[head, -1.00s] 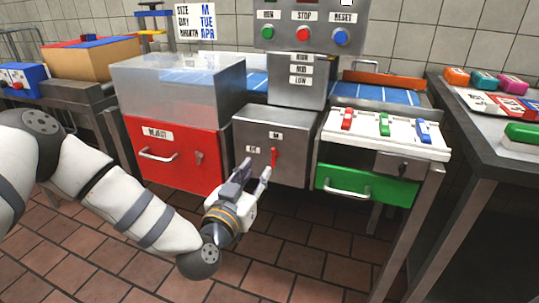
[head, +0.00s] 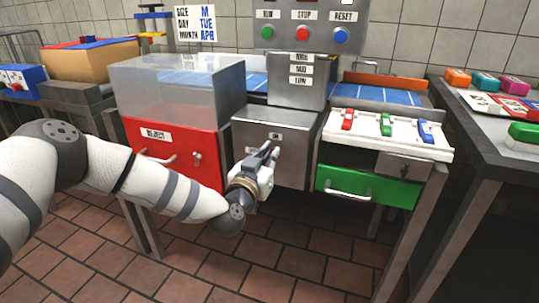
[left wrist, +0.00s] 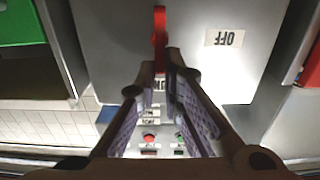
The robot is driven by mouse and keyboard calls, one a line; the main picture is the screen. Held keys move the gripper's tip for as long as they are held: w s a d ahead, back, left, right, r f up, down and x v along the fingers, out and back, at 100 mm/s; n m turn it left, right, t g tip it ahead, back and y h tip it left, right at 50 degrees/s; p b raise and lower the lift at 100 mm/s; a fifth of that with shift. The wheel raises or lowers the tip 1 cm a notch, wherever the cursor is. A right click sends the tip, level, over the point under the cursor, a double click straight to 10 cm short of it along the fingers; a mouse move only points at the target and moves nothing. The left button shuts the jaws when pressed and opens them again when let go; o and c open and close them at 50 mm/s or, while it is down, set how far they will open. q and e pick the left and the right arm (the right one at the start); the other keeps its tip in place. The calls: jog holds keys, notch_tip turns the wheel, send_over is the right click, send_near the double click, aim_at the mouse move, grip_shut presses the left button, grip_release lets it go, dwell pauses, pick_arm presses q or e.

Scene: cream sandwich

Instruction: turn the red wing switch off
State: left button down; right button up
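The red wing switch (left wrist: 159,38) is on the front of a grey metal box (head: 298,150). In the left wrist view it stands upright in the picture, in line with a partly hidden label (left wrist: 158,86). The upside-down OFF label (left wrist: 224,38) is off to its right. My left gripper (head: 272,150) is at the box front and hides most of the switch in the head view. In the left wrist view its fingertips (left wrist: 160,66) are close on both sides of the switch's end and look shut on it. My right gripper is out of view.
A red drawer (head: 175,150) with a handle is left of the box. A white panel with coloured switches (head: 405,140) sits above a green drawer (head: 365,188) on the right. A button panel (head: 310,28) is above. The floor in front is clear.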

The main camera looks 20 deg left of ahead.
pick_arm(q)
jog(key=shift+a+n, duration=0.1)
jog(key=shift+n, duration=0.2)
jog(key=shift+a+f+n+b, duration=0.45)
jog(key=shift+n+b, duration=0.5)
jog(key=shift+n, duration=1.9)
jog(key=shift+a+f+n+b, duration=0.45)
jog(key=shift+n+b, duration=0.45)
jog(key=shift+n, duration=1.9)
jog(key=shift+a+f+n+b, duration=0.4)
jog(key=shift+n+b, duration=0.55)
jog(key=shift+n, duration=1.9)
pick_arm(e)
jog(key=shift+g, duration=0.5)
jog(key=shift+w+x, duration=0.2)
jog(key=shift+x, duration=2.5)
pick_arm(q)
jog(key=shift+d+f+n, duration=0.1)
jog(key=shift+n, duration=0.2)
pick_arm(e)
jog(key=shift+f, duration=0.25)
pick_arm(q)
jog(key=c, duration=1.7)
grip_release()
jog(key=shift+s, duration=0.1)
